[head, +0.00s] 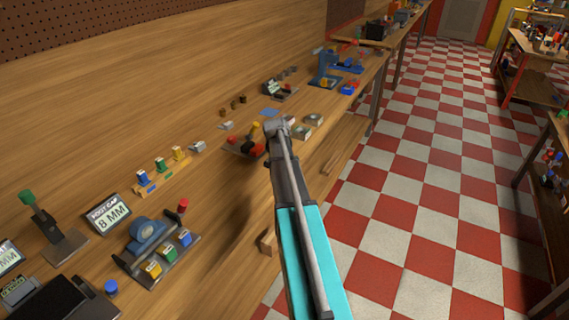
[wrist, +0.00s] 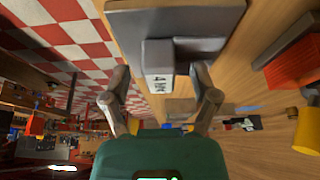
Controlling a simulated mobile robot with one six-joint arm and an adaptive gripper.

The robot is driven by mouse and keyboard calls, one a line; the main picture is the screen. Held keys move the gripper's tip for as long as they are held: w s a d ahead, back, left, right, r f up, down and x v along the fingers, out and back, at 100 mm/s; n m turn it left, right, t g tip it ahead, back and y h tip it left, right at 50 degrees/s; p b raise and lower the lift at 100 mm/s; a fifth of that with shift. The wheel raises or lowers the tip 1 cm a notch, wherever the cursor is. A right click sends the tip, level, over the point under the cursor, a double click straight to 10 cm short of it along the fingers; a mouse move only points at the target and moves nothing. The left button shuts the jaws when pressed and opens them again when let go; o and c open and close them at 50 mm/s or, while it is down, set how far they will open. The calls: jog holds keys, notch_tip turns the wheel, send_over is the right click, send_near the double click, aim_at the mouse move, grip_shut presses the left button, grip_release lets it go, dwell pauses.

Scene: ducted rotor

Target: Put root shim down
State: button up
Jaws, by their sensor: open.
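A small grey block with a pale face marked "4 MM" (wrist: 159,68), likely the root shim, shows in the wrist view against a flat grey plate (wrist: 215,18). My gripper (wrist: 160,84) is open, with one finger on either side of the block and a visible gap at each side. Whether the block rests fully on the plate is hard to tell. In the head view my arm reaches along the bench, and its far end (head: 277,130) hides the fingertips and the block.
A fixture with red and yellow parts (head: 246,146) stands just left of my arm's end. An "8 MM" sign (head: 108,214) and a blue ring fixture (head: 147,231) stand nearer. Bare wooden bench (head: 225,185) lies between; checkered floor (head: 420,190) is right.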

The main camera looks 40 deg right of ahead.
dwell(0.5)
grip_shut()
